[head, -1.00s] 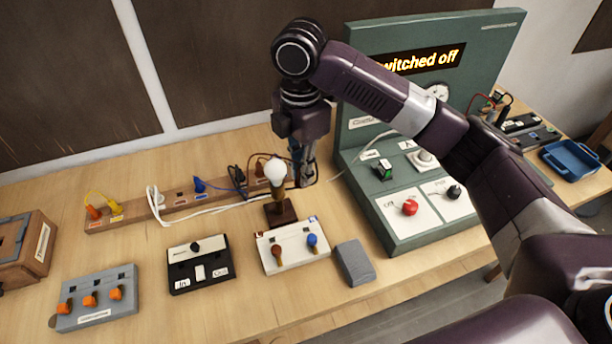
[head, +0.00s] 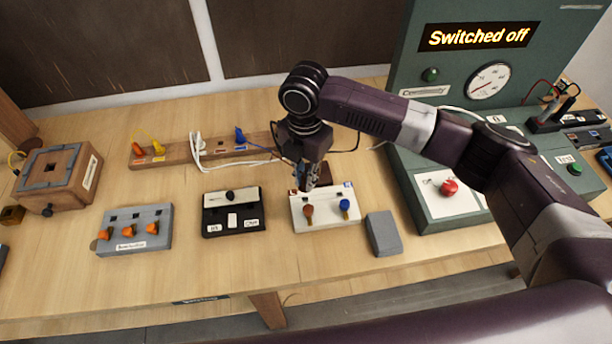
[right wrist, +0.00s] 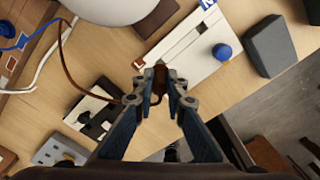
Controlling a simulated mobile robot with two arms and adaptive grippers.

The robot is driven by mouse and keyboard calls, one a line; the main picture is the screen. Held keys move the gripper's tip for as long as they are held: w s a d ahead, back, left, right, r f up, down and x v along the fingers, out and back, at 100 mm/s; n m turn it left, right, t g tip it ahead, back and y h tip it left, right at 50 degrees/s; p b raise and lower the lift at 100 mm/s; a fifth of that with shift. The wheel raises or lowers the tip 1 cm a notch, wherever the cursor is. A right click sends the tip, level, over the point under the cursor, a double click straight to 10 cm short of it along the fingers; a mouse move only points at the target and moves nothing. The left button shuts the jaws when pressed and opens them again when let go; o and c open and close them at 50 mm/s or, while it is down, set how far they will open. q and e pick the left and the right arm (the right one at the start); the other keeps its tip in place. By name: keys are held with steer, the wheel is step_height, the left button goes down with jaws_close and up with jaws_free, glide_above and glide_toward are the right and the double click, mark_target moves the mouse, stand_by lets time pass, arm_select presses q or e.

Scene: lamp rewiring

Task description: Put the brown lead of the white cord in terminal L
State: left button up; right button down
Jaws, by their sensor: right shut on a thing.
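The white terminal block (head: 327,214) has a brown knob (head: 308,210) on its left and a blue knob (head: 345,205) on its right; small brown and blue marks sit at its back corners. My right gripper (head: 312,182) is over the block's back left part. In the right wrist view it is shut (right wrist: 159,88) on the brown lead (right wrist: 62,50), which curves in from the left. The fingers hide the brown terminal hole, so I cannot tell whether the lead's tip is in it. The white cord (head: 197,155) lies at the back. My left gripper is out of view.
A black switch box (head: 233,212) and a grey connector box (head: 135,230) stand left. A grey block (head: 383,233) and the green test panel (head: 440,215) stand right. The display (head: 478,36) reads "Switched off".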

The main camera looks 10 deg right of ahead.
steer(key=shift+f+b, duration=1.2)
steer(key=shift+f, duration=0.95)
steer(key=shift+p, duration=0.45)
steer(key=shift+f, duration=0.2)
steer(key=shift+r+p, duration=0.2)
steer(key=shift+p, duration=0.7)
stand_by(1.5)
steer(key=shift+f, duration=0.3)
stand_by(0.9)
steer(key=shift+r+p, duration=0.2)
steer(key=shift+p, duration=0.35)
stand_by(1.0)
